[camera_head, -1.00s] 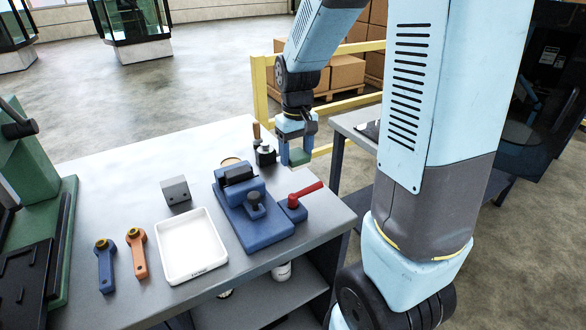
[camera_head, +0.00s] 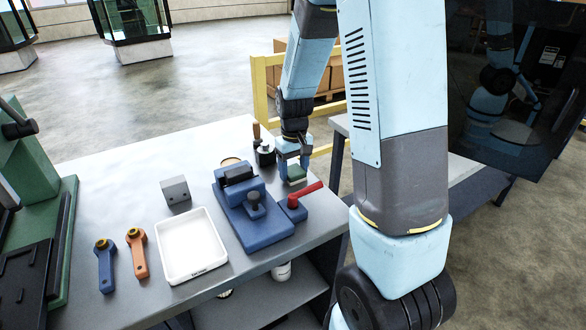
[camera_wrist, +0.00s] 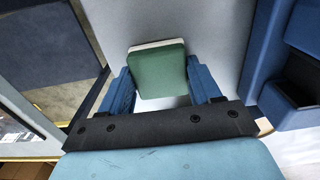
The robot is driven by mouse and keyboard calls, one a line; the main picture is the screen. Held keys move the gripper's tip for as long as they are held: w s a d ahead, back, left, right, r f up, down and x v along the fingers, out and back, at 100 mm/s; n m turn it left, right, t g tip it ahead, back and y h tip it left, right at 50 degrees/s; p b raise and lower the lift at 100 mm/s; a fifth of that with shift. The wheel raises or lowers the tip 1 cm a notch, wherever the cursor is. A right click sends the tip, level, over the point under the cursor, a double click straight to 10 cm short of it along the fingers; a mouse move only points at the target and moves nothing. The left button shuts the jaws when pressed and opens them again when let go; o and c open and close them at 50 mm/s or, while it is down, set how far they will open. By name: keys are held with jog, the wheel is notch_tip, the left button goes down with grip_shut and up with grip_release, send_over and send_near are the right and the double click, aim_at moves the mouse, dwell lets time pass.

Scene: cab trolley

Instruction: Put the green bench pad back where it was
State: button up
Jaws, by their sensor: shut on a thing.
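The green bench pad (camera_wrist: 160,72) is a small green block with a pale layer along its far edge in the wrist view. It also shows in the head view (camera_head: 296,173), near the right end of the grey bench. My gripper (camera_wrist: 157,88) is shut on the pad, with one blue finger on each side of it. In the head view my gripper (camera_head: 293,165) points down, behind the blue fixture with the red handle. I cannot tell whether the pad touches the bench top.
The blue fixture (camera_head: 250,213) and red-handled clamp (camera_head: 300,199) stand close in front. A dark pot (camera_head: 264,152) stands just left of my gripper. A white tray (camera_head: 192,247), grey block (camera_head: 175,190), blue crank (camera_head: 105,265) and orange crank (camera_head: 137,252) lie further left. A yellow rail (camera_head: 262,92) stands behind.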

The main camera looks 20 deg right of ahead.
aim_at(294, 170)
jog(key=o, duration=1.1)
notch_tip(294, 170, up, 12)
jog(key=s+r+m+t, duration=0.1)
jog(key=s+r+t, duration=0.1)
jog(key=s+r, duration=0.4)
jog(key=s+r+m+t, duration=0.1)
jog(key=s+r+t, duration=0.2)
jog(key=s+r, duration=0.4)
jog(key=shift+s+a+r+t, duration=0.2)
jog(key=shift+s+r+t, duration=0.1)
jog(key=shift+s, duration=4.2)
